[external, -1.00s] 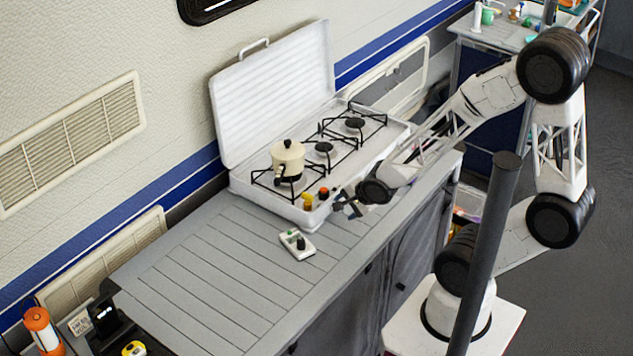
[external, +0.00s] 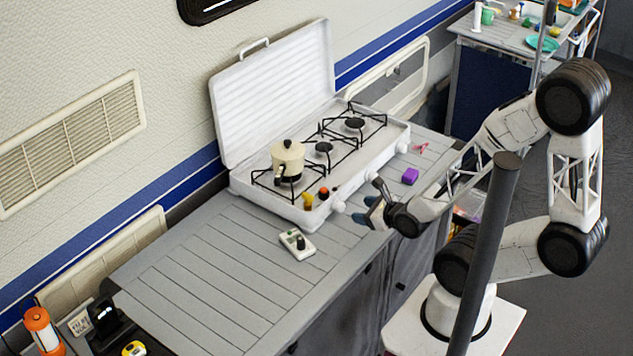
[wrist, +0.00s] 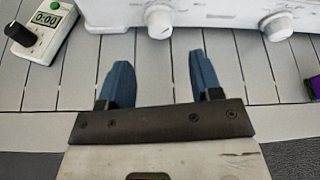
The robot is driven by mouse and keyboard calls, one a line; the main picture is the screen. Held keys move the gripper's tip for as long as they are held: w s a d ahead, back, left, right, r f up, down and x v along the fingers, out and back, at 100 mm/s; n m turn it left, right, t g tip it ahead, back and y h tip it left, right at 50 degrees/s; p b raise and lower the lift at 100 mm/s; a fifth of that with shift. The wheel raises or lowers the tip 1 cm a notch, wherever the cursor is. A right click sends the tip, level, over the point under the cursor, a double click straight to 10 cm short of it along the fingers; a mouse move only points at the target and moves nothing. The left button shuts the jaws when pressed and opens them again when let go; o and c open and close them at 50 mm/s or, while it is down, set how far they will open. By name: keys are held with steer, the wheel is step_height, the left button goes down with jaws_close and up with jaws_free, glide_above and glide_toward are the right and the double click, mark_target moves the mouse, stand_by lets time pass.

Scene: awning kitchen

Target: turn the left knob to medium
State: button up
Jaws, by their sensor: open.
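The white camping stove (external: 312,218) stands open on the grey counter. My gripper (external: 374,201) is open and empty, just in front of the stove. In the wrist view, my blue fingers (wrist: 160,62) are spread below the left knob, apart from it. The knob's exact setting is too small to tell.
A white timer (external: 297,243) with a black knob lies left of the stove front. A purple block (external: 410,176) lies on the counter to the right. A cream pot (external: 288,157) sits on the near burner.

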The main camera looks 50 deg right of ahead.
mark_target(343, 208)
stand_by(0.4)
steer(key=shift+x, duration=3.95)
steer(key=c, duration=0.9)
steer(key=shift+a, duration=0.1)
steer(key=shift+a+n+h, duration=0.1)
steer(key=shift+n+h, duration=1.2)
steer(key=shift+n, duration=0.7)
steer(key=shift+t, duration=0.3)
